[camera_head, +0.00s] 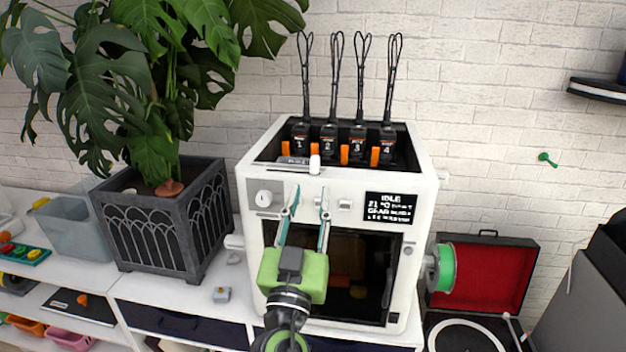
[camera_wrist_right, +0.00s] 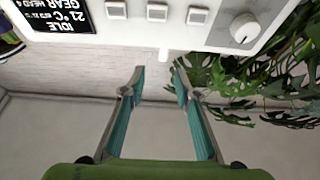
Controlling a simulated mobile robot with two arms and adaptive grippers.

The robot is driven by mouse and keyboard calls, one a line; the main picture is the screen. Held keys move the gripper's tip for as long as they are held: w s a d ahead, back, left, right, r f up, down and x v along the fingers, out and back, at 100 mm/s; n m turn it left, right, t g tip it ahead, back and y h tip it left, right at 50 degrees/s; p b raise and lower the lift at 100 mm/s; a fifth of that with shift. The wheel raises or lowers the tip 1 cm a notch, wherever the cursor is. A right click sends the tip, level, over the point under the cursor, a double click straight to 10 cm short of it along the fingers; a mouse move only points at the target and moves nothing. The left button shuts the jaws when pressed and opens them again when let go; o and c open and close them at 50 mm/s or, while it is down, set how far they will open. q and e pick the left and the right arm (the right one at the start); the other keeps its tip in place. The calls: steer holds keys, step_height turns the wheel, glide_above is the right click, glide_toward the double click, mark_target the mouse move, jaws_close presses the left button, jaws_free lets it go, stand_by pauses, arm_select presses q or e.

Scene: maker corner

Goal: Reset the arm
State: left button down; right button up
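My right gripper (camera_head: 309,205) has a green body and teal fingers. It is raised in front of the upper front of a white 3D printer (camera_head: 417,200). The two fingers are spread apart with nothing between them. The right wrist view, which is turned upside down, also shows the open fingers (camera_wrist_right: 158,75), with the printer's knob (camera_wrist_right: 245,28), buttons and display (camera_wrist_right: 57,15) along the top edge. In the head view the display (camera_head: 391,208) reads IDLE. The gripper's body hides part of the printer's dark front opening. My left gripper is not in view.
Several black numbered units with looped cables stand in the printer's top. A green spool (camera_head: 441,268) sits on its right side. A potted plant (camera_head: 165,225) stands left. A red-lined record player (camera_head: 480,275) is right.

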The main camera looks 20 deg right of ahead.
steer(key=shift+v, duration=0.75)
steer(key=w+a+f+n+g+y, duration=0.1)
steer(key=w+a+f+n+y, duration=0.15)
steer(key=f, duration=0.65)
steer(key=w+a+f+n+g+y, duration=0.1)
steer(key=w+f+n+y, duration=0.15)
steer(key=f, duration=0.65)
steer(key=w+a+f+n+g+y, duration=0.1)
steer(key=w+f+n+y, duration=0.15)
steer(key=f, duration=0.65)
steer(key=s+f+n+g+y, duration=0.15)
steer(key=s+f, duration=0.25)
steer(key=f, duration=0.8)
steer(key=s+f+n+g+y, duration=0.1)
steer(key=s+f+g+y, duration=0.2)
steer(key=f, duration=1)
steer(key=s+f+g, duration=0.5)
steer(key=s+f, duration=1.3)
steer(key=s+d+f+g, duration=0.1)
steer(key=s+f, duration=0.3)
steer(key=s, duration=0.5)
steer(key=s+d+f+g, duration=0.2)
steer(key=s+d+f, duration=0.1)
steer(key=s, duration=0.6)
steer(key=s+d+f+g, duration=0.2)
steer(key=s+f, duration=0.3)
steer(key=s, duration=0.5)
steer(key=shift+d+m+y+b, duration=0.2)
steer(key=shift+m+y+b, duration=0.1)
steer(key=shift+m+b, duration=0.1)
